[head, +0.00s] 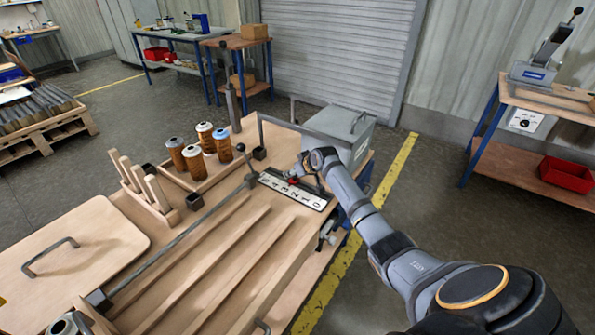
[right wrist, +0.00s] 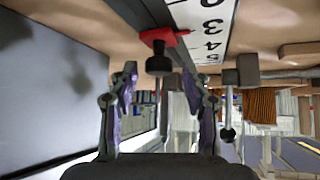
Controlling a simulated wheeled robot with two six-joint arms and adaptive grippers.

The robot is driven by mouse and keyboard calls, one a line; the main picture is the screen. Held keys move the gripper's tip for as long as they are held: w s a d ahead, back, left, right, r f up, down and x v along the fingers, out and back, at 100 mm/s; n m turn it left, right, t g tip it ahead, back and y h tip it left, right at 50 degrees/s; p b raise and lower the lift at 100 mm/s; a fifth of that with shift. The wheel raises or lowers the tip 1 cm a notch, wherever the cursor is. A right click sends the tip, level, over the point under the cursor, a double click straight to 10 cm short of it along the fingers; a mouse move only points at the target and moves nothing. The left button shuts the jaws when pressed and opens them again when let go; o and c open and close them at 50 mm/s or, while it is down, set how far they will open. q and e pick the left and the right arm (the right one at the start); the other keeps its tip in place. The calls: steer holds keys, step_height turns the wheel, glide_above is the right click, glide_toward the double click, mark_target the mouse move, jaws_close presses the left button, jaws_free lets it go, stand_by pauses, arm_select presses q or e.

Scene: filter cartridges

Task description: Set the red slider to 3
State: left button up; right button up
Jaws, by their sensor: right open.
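The red slider (right wrist: 165,37) has a red pointer and a dark knob (right wrist: 158,62). It sits on a dark rail along a white number scale (right wrist: 205,15). In the head view the red slider (head: 293,181) shows at the far side of the scale (head: 318,204), partly hidden by my right gripper. My right gripper (right wrist: 160,85) is open, its fingers on either side of the line to the knob. The knob appears just beyond the fingertips, not clasped. My left gripper is out of view.
Several filter cartridges (head: 198,165) stand left of the scale. A wooden rack (head: 148,195) and a long metal rod (head: 180,240) lie nearby. A grey box (head: 345,125) stands behind the right gripper. A handled wooden panel (head: 75,255) lies at the left.

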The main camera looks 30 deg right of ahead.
steer(key=v, duration=1.1)
steer(key=shift+s+r, duration=0.2)
